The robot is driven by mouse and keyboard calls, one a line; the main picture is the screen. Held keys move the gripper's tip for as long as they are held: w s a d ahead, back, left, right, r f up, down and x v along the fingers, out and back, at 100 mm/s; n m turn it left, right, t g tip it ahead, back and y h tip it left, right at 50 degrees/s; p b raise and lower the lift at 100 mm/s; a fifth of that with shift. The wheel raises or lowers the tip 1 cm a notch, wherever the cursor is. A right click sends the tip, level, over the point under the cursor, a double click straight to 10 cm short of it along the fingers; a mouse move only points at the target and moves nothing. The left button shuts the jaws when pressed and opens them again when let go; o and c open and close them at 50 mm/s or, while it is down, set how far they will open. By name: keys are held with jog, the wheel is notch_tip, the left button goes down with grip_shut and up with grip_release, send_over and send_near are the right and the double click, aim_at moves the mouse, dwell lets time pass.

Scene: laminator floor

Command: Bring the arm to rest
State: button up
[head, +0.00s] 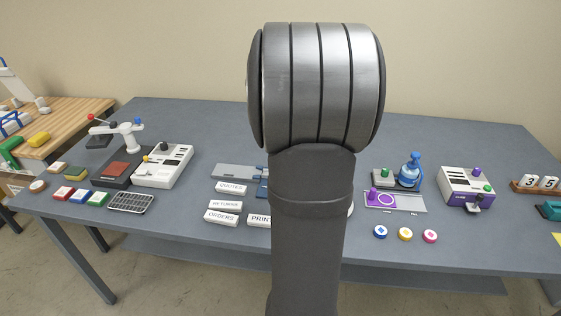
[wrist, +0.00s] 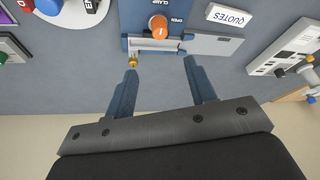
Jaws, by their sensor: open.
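My gripper (wrist: 160,78) shows in the wrist view with its two blue fingers wide apart and nothing between them. Beyond the fingertips is a blue clamp fixture (wrist: 140,18) with an orange knob (wrist: 158,27), a pale bar and the words CLAMP and OPEN. The fingers look apart from it. In the head view my arm stands upright in the middle and hides my gripper and most of the clamp fixture; a blue part of the fixture (head: 262,188) shows at the arm's left side.
The grey table (head: 330,255) holds label blocks such as QUOTES (head: 231,189), a grey-white machine (head: 163,166), a purple machine (head: 467,188), a blue bottle (head: 410,168) and several coloured round pieces (head: 405,234). A wooden bench (head: 70,118) stands at left. The table's front edge is mostly clear.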

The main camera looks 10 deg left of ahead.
jog(key=shift+v, duration=0.85)
jog(key=shift+f, duration=0.1)
jog(key=x, duration=1.7)
jog(key=shift+w+f, duration=0.1)
jog(key=shift+w, duration=0.1)
jog(key=shift+m+h, duration=0.6)
jog(key=shift+m, duration=0.8)
dwell(0.7)
jog(key=a+v, duration=0.1)
jog(key=v, duration=1.6)
jog(key=shift+s+d, duration=0.4)
jog(key=shift+d, duration=0.1)
